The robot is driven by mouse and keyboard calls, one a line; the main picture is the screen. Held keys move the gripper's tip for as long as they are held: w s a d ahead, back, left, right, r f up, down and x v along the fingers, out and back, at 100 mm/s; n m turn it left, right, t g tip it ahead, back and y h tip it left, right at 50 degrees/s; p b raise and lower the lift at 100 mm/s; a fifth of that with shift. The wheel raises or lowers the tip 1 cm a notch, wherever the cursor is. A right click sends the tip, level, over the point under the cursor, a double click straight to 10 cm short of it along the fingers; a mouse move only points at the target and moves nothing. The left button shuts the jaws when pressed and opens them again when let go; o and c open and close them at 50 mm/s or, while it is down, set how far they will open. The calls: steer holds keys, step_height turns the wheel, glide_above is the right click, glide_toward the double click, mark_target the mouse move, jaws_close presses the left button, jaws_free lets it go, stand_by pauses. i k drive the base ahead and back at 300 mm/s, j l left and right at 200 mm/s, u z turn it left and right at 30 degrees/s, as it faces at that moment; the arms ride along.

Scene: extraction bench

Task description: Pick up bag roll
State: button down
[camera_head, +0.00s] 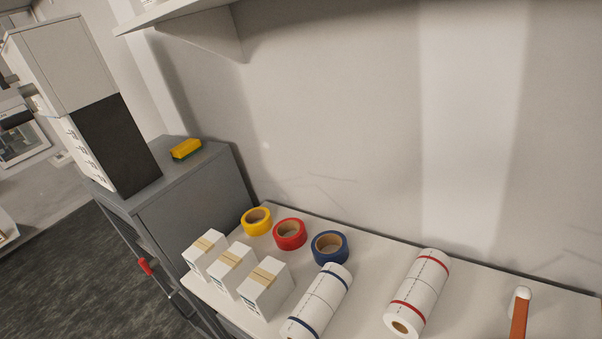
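Two white rolls with dashed lines lie on the pale bench, and either could be the bag roll. One roll with blue bands (319,303) lies at the lower middle, its near end close to the bottom edge of the picture. The other roll with red bands (418,294) lies to its right, with its brown core showing at the near end. The two rolls are apart, and both lie tilted in the picture. My gripper is not in view.
Yellow (257,229), red (290,243) and blue (329,256) tape rolls lie along the wall. Three small white boxes (233,267) stand left of the rolls. An orange-handled object (519,318) is at right. A shelf (187,14) hangs above. Bench between red-banded roll and orange handle is clear.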

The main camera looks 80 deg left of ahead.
mark_target(310, 319)
steer(key=k+j+u, duration=0.3)
steer(key=k, duration=0.3)
steer(key=k+j+u, duration=0.3)
steer(key=k, duration=0.3)
steer(key=k+j+u, duration=0.25)
steer(key=k, duration=0.35)
steer(key=j, duration=0.1)
